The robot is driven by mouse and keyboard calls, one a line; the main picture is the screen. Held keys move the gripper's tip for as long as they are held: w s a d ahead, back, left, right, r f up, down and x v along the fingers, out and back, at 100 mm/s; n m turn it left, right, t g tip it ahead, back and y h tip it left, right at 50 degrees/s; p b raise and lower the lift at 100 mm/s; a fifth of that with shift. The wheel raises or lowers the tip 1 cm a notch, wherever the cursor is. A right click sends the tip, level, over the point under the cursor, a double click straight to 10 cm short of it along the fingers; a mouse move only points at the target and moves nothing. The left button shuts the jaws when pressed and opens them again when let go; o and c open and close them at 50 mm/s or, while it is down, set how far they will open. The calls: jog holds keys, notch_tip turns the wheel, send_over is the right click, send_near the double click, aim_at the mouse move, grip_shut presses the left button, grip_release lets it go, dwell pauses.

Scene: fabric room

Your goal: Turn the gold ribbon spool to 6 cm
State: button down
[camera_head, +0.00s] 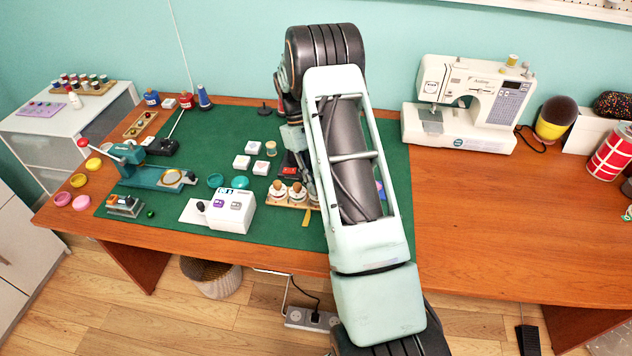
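A light wooden rack (270,203) on the green mat carries several round, white-topped spools or dials. The leftmost one (278,190) and the one beside it (297,192) show orange-brown centres. I cannot tell which of them is the gold ribbon spool, and no centimetre marks can be read at this size. My arm crosses in front and covers the right end of the rack. My gripper (291,164) seems to be the dark part just behind the rack, mostly hidden by my arm. Its fingers cannot be made out, nor whether it touches a spool.
A white box with small coloured buttons (232,212) stands left of the rack. A teal press (155,178) is further left. A white sewing machine (474,100) stands at right; the desk before it is clear.

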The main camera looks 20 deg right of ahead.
jog(key=c, duration=1.8)
grip_release()
jog(key=v, duration=1.2)
jog(key=shift+s, duration=0.1)
